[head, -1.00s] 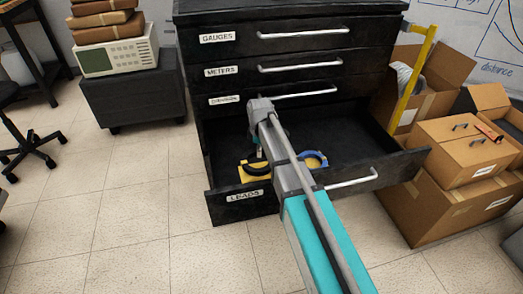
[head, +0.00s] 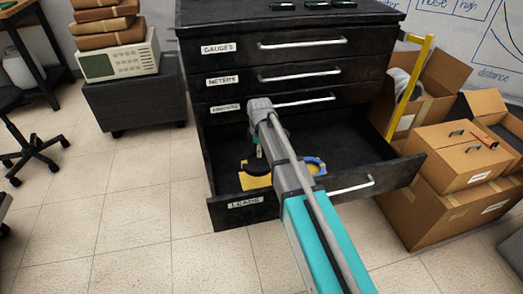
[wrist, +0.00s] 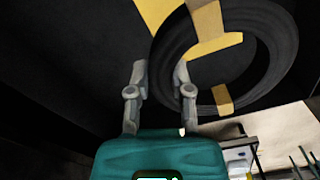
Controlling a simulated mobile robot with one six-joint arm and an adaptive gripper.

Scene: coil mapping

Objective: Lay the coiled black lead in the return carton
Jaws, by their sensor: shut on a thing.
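The coiled black lead (wrist: 272,60) is a ring with yellow bands in the wrist view. Its near edge lies between the fingers of my gripper (wrist: 160,78), which is shut on it. In the head view the black lead (head: 250,165) shows as a dark arc over a yellow thing (head: 257,181) inside the open LEADS drawer. My gripper (head: 258,150) is in the drawer's left part, its fingers partly hidden by my arm. An open carton (head: 412,113) stands right of the cabinet with something pale inside. I cannot tell whether it is the return carton.
The open drawer (head: 235,212) juts out below the upper drawers' handles. A blue coil (head: 318,164) lies in it, partly behind my arm. A yellow post (head: 412,85) stands by the open carton. Closed cartons (head: 455,155) are stacked at right.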

